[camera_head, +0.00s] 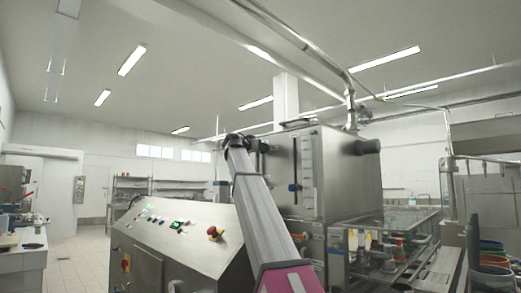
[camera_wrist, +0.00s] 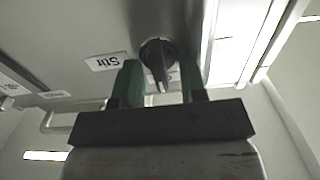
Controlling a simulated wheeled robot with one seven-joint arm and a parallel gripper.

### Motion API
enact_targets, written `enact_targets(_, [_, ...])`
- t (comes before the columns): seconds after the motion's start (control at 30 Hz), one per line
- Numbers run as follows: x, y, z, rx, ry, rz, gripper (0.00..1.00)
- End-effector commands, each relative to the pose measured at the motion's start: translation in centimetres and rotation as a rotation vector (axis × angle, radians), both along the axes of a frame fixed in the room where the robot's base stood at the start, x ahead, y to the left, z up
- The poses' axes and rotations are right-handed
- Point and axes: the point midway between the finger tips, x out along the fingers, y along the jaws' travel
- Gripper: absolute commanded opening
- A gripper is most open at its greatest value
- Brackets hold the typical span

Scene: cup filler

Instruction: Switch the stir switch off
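The stir switch (camera_wrist: 158,52) is a black rotary knob on a steel panel in the wrist view. Its grip bar points down in the picture, slightly right, with a pale mark at its tip. An upside-down white label reading "Stir" (camera_wrist: 108,61) is to its left. My gripper (camera_wrist: 158,76) has its two green fingers apart, one on each side of the knob's bar. I cannot tell whether either finger touches it. In the head view my arm reaches up in front of the steel machine; the gripper and the stir switch cannot be made out there.
A steel tank (camera_head: 345,175) with a blue-handled gauge (camera_head: 292,187) stands beside my arm. Another label (camera_wrist: 54,94) is on the panel in the wrist view. Open floor is at far left.

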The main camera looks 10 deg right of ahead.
Motion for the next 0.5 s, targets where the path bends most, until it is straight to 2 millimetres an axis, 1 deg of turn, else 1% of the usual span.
enact_targets(0.03, [-0.01, 0.01, 0.0, 0.0, 0.0, 0.0, 0.38])
enact_targets(0.07, [-0.01, 0.01, 0.0, 0.0, 0.0, 0.0, 0.29])
enact_targets(0.1, [-0.01, 0.01, 0.0, 0.0, 0.0, 0.0, 0.15])
enact_targets(0.13, [-0.01, 0.01, 0.0, 0.0, 0.0, 0.0, 0.06])
enact_targets(0.17, [-0.01, 0.01, 0.0, 0.0, 0.0, 0.0, 0.0])
enact_targets(0.5, [-0.01, 0.02, 0.0, -0.012, 0.017, 0.0, 0.0])
